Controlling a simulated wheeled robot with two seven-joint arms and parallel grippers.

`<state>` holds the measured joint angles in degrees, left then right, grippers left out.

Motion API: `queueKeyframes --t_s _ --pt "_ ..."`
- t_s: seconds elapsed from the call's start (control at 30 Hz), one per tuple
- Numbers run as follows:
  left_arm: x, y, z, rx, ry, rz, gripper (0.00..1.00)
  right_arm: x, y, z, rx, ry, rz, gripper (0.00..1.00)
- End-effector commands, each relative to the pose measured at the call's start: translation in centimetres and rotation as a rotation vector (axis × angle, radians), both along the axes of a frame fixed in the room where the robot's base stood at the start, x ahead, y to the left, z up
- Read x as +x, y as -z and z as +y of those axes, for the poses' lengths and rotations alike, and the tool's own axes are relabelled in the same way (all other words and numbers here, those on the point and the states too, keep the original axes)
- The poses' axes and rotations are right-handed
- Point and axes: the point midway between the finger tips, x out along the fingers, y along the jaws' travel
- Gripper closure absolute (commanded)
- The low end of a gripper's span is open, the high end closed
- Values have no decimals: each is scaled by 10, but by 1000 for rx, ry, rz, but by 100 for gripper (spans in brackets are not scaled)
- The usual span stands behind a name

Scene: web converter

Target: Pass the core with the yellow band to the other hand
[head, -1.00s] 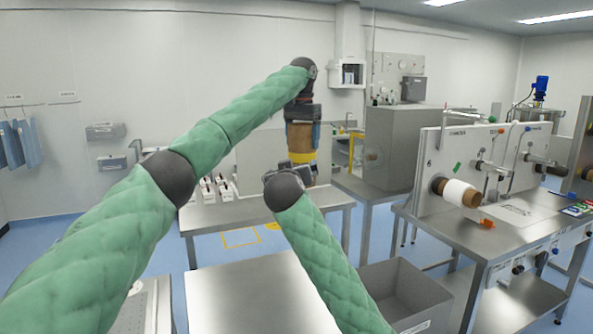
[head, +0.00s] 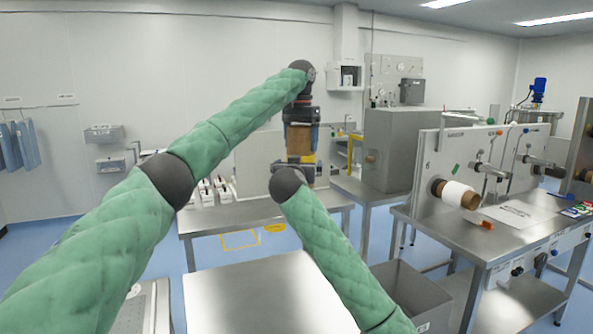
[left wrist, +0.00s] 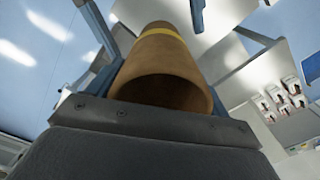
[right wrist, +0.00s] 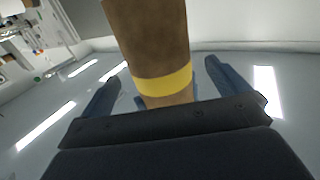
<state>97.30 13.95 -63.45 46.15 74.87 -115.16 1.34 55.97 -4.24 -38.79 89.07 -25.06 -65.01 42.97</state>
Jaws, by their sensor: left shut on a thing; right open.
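The core with the yellow band (head: 300,139) is a brown cardboard tube, held upright in the air in the head view. My left gripper (head: 301,127) is shut on its upper part from above. In the left wrist view the core (left wrist: 165,75) lies between the fingers, its open end toward the palm. My right gripper (head: 294,172) is below the core. In the right wrist view the yellow band (right wrist: 163,81) and the banded end lie between the open fingers of the right gripper (right wrist: 158,88); whether they touch the core is unclear.
A steel table (head: 250,300) is in front, with a grey bin (head: 410,290) at its right. Behind the arms is another steel table (head: 240,214) with small white holders. A machine bench (head: 500,232) with a white roll (head: 455,193) stands at right.

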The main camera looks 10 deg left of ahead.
Motion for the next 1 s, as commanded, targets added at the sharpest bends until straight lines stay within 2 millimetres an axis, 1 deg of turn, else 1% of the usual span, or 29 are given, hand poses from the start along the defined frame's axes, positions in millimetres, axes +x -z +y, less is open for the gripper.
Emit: queueKeyframes --t_s 0.03,0.1,0.3,0.5,0.77,0.87,0.9,0.97,1.0 --pt "0 0 0 0 0 0 62 9 -1 -1 -2 2 -1 0" --pt "0 0 0 0 0 0 62 19 0 0 -2 1 0 0" --pt "0 0 0 0 0 0 62 42 -1 0 -2 1 -1 0" --pt "0 0 0 0 0 0 62 51 0 1 0 0 0 0" --pt "0 0 0 0 0 0 62 51 0 1 0 -1 0 0" --pt "0 0 0 0 0 0 62 51 0 1 0 -1 0 18" --pt "0 0 0 0 0 0 62 51 0 1 0 -1 0 26" --pt "0 0 0 0 0 0 62 51 0 1 1 0 0 37" --pt "0 0 0 0 0 0 62 51 0 1 0 -1 0 45"
